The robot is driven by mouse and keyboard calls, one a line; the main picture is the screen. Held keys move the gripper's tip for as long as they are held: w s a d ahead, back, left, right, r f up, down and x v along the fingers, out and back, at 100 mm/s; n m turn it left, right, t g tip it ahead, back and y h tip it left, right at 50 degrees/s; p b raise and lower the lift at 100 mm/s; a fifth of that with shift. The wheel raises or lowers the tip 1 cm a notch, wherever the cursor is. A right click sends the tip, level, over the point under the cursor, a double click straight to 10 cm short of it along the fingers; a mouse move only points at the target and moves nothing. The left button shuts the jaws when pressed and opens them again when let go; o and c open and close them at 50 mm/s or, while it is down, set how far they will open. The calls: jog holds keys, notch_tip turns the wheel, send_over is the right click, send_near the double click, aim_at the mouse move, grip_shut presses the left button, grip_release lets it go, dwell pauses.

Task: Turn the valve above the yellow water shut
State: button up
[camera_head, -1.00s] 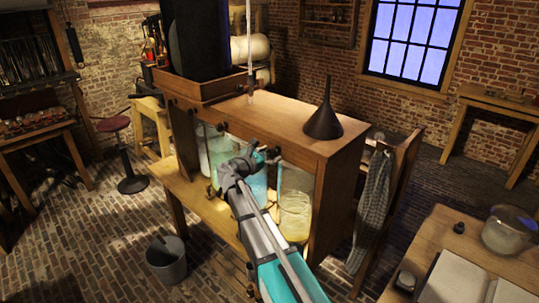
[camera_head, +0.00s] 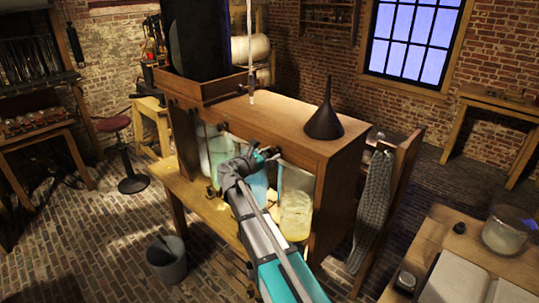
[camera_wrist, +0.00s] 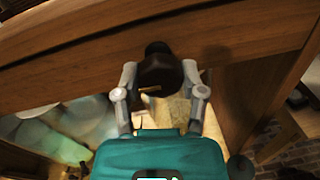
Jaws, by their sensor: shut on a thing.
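The yellow water (camera_head: 296,213) stands in a glass jar at the right end of the row under the wooden cabinet. The dark valve knob (camera_wrist: 160,70) above it sticks out from the cabinet's front board. My gripper (camera_wrist: 160,82) has one finger on each side of this knob and is shut on it. In the head view my gripper (camera_head: 268,154) reaches the cabinet front just above the jars. My arm hides part of the jars there, and the knob's exact angle is hard to tell.
Jars of pale green and blue water (camera_head: 220,152) stand to the left. A dark funnel (camera_head: 325,117) stands on the cabinet top (camera_head: 270,118). A grey cloth (camera_head: 371,205) hangs at its right. A bucket (camera_head: 167,260) is on the brick floor at the front left.

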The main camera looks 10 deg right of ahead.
jog(key=shift+m, duration=0.4)
jog(key=m, duration=0.3)
jog(key=shift+d+m, duration=0.1)
jog(key=shift+m, duration=0.2)
jog(key=m+p, duration=0.1)
jog(key=m, duration=0.3)
jog(key=shift+y, duration=0.3)
jog(key=m, duration=0.4)
jog(key=shift+s+m, duration=0.1)
jog(key=shift+m, duration=0.2)
jog(key=m, duration=0.4)
jog(key=shift+t+y, duration=0.3)
jog(key=o, duration=1.1)
jog(key=shift+d, duration=0.1)
jog(key=shift+c, duration=0.2)
jog(key=shift+o, duration=0.4)
